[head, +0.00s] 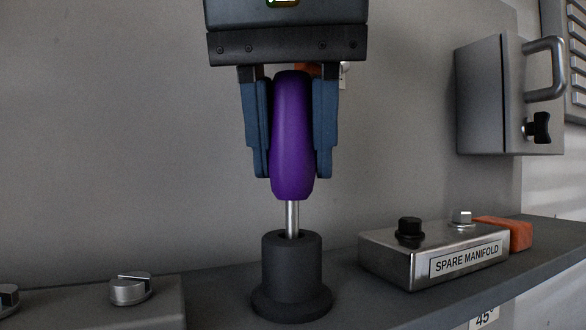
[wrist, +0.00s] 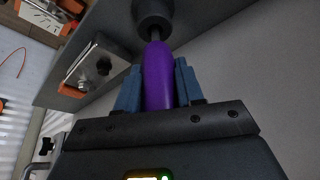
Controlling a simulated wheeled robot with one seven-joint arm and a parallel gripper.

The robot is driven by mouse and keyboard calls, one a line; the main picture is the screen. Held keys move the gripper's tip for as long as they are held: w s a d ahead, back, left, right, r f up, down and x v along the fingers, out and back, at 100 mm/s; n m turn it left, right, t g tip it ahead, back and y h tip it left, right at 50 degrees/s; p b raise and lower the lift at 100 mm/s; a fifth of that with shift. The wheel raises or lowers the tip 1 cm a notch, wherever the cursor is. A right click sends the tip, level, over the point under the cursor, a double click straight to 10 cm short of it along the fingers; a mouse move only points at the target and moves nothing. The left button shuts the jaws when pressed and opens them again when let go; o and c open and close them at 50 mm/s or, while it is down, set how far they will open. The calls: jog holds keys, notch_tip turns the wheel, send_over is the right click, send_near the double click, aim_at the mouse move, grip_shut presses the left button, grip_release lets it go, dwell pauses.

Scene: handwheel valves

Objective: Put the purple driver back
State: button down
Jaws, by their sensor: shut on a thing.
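The purple driver (head: 293,140) is upright, handle up, between the two blue fingers of my gripper (head: 291,150), which is shut on the handle. Its metal shaft (head: 292,218) points down into the opening of a dark round holder (head: 291,275) on the shelf. Part of the shaft shows above the holder's rim; its tip is hidden. The handle's lower end is clear above the holder. In the wrist view the driver (wrist: 158,75) runs from my fingers to the dark holder (wrist: 152,14).
A metal block labelled SPARE MANIFOLD (head: 435,253) stands on the shelf to the right, with an orange block (head: 505,233) behind it. A grey box with a handle (head: 485,95) is on the wall at right. A grey unit with knobs (head: 130,290) is at lower left.

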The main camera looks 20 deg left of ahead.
jog(key=shift+f, duration=0.3)
jog(key=c, duration=0.7)
grip_release()
jog(key=shift+d+b+v, duration=0.15)
jog(key=shift+b+v, duration=0.3)
jog(key=shift+v, duration=1.55)
jog(key=shift+d+b+v, duration=0.2)
jog(key=shift+b+v, duration=0.25)
jog(key=shift+v, duration=1.5)
jog(key=shift+s+f, duration=0.1)
jog(key=shift+s, duration=0.1)
